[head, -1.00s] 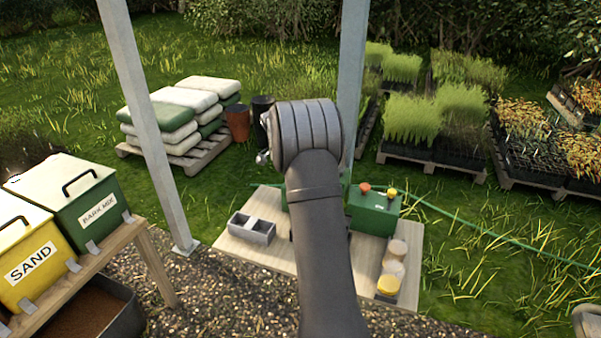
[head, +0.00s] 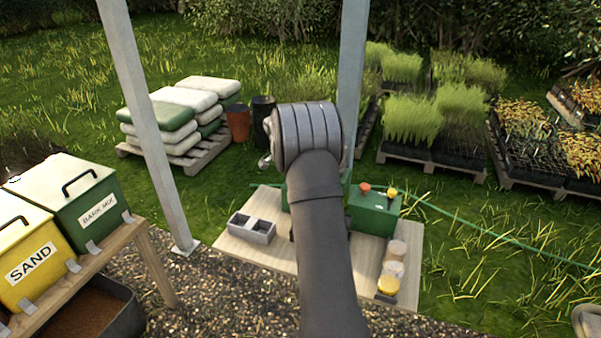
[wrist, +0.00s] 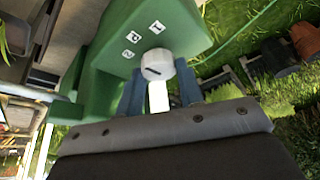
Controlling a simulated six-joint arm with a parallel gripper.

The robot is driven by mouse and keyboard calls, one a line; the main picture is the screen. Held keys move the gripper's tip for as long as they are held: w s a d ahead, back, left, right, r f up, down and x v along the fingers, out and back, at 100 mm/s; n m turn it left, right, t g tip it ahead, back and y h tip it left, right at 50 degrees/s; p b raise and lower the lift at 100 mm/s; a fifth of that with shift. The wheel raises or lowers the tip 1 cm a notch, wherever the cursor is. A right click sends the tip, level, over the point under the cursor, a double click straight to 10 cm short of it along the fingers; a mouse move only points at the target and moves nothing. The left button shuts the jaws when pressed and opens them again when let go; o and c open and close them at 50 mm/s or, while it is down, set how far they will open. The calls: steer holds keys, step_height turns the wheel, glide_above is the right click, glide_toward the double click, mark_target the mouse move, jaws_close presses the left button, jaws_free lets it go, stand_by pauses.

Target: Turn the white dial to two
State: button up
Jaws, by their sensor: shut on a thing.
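The white dial (wrist: 157,64) shows in the wrist view on the face of a green box (wrist: 120,28). It has a dark line on its face, lying slanted. A white piece (wrist: 158,97) shows between the fingers below the dial. In the head view my own arm hides the dial and the fingers.
On a wooden board (head: 240,256) stand a green box with red and yellow knobs (head: 375,213), a grey two-cell tray (head: 252,228) and several round pale and yellow pieces (head: 392,268). A metal post (head: 352,70) rises close behind my arm.

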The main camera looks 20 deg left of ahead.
steer(key=n+y, duration=0.1)
steer(key=n, duration=0.2)
steer(key=shift+d+n, duration=0.1)
steer(key=shift+n, duration=0.3)
steer(key=shift+n+y, duration=1)
steer(key=shift+n, duration=1)
steer(key=o, duration=1)
steer(key=v, duration=1.7)
steer(key=shift+s, duration=0.45)
